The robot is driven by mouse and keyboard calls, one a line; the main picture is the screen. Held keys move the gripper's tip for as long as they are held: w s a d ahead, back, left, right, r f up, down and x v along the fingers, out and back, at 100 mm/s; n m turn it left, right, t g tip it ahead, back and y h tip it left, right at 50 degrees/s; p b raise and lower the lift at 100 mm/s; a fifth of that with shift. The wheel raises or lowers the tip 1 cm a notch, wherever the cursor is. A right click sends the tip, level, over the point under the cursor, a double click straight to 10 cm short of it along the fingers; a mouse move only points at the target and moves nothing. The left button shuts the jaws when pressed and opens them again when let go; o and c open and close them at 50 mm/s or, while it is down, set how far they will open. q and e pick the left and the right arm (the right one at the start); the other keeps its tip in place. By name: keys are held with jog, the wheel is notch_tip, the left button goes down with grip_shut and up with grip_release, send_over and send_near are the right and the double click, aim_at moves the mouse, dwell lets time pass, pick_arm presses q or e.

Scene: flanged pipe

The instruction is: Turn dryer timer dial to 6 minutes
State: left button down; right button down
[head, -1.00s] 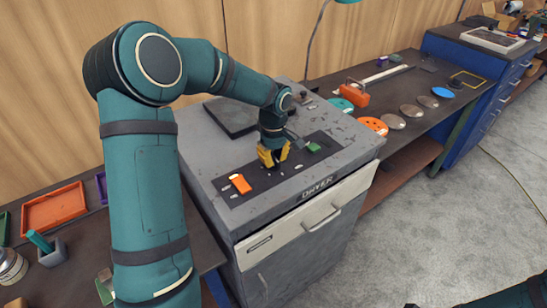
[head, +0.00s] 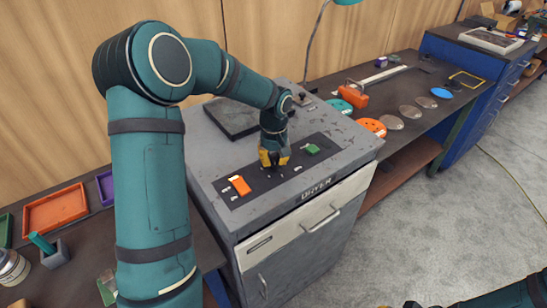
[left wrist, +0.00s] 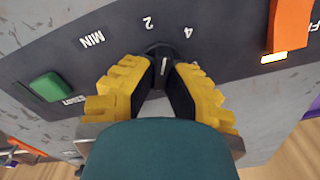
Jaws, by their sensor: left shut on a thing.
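The dryer (head: 350,155) is a worn grey cabinet with a dark control panel (head: 225,197) on its top. My left gripper (head: 274,163) points down at the middle of this panel. In the left wrist view its yellow-backed fingers (left wrist: 163,80) are shut on the small black timer dial (left wrist: 160,50), one on each side. The dial has a light pointer line, seen between the fingertips. Upside-down marks MIN, 2 and 4 show around it; no 6 is readable. In the head view the gripper hides most of the dial.
On the panel, a green START button (head: 312,149) and an orange switch (head: 240,185) flank the dial. A dark square plate (head: 232,118) lies behind the panel. A bench with an orange toolbox (head: 354,94) and several discs stands right; an orange tray (head: 55,209) lies left.

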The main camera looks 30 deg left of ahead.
pick_arm(q)
jog(key=m+p, duration=0.1)
jog(key=m, duration=0.4)
jog(key=shift+d+m, duration=0.15)
jog(key=shift+m, duration=0.15)
jog(key=m+p, duration=0.1)
jog(key=m, duration=0.3)
jog(key=shift+d, duration=0.15)
jog(key=m+p, duration=0.1)
jog(key=m, duration=0.3)
jog(key=shift+d+m+p, duration=0.1)
jog(key=shift+m+p, duration=0.25)
jog(key=shift+m, duration=0.05)
jog(key=shift+s+d+f+m+p, duration=0.1)
jog(key=shift+m+p, duration=0.15)
jog(key=shift+m, duration=0.7)
jog(key=shift+s+m+p, duration=0.1)
jog(key=shift+m+p, duration=0.15)
jog(key=shift+m, duration=0.7)
jog(key=c, duration=1)
grip_release()
jog(key=shift+w, duration=0.1)
